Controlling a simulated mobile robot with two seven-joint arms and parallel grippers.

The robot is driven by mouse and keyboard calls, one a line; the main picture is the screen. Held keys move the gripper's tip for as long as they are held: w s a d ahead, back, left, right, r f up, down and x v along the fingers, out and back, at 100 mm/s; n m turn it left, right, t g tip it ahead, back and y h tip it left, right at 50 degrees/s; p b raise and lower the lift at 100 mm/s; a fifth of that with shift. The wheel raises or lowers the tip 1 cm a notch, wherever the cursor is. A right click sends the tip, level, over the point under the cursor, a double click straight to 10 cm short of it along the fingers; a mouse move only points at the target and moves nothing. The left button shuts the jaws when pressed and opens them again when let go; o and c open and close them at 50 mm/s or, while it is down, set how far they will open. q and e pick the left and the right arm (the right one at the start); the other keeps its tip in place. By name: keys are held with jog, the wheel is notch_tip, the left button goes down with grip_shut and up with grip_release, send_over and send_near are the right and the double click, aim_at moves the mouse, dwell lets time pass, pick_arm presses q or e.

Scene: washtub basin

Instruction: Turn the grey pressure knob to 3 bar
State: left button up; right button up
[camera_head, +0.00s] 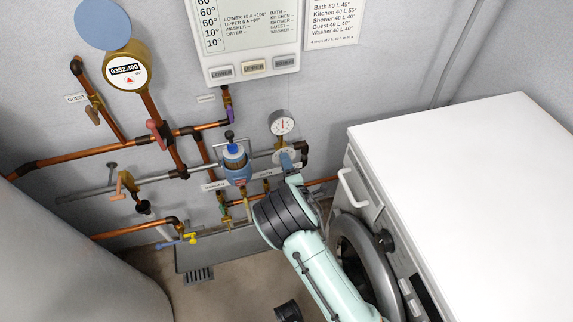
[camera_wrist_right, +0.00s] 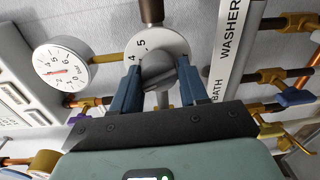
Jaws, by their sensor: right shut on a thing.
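The grey pressure knob (camera_wrist_right: 158,68) is in the right wrist view, in front of a pale dial ring (camera_wrist_right: 172,42) on which I can read 4 and 5. My right gripper (camera_wrist_right: 158,82) is shut on the knob, one blue finger on each side. In the head view my right gripper (camera_head: 291,164) reaches the pale dial (camera_head: 284,155) from below and hides most of the knob. The round pressure gauge (camera_head: 282,123) is just above it. Its face and red needle also show in the wrist view (camera_wrist_right: 62,64); the exact reading is unclear. My left gripper is not in view.
A blue-topped filter (camera_head: 235,162) stands just left of the dial. Copper pipes and valves cover the wall further left. A white washing machine (camera_head: 460,190) fills the right side, close to my right arm. A large grey tank (camera_head: 70,240) stands lower left.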

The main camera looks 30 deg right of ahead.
jog(key=shift+w+d+r, duration=0.1)
jog(key=shift+r, duration=0.15)
jog(key=o, duration=1)
jog(key=shift+f, duration=0.1)
jog(key=shift+s, duration=0.2)
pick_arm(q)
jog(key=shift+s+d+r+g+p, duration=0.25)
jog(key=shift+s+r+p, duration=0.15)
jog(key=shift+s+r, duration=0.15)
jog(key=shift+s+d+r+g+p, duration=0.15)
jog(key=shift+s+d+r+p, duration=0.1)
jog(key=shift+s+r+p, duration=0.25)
pick_arm(e)
jog(key=v, duration=1.3)
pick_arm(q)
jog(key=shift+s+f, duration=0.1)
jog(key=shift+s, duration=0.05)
pick_arm(e)
jog(key=shift+s, duration=0.1)
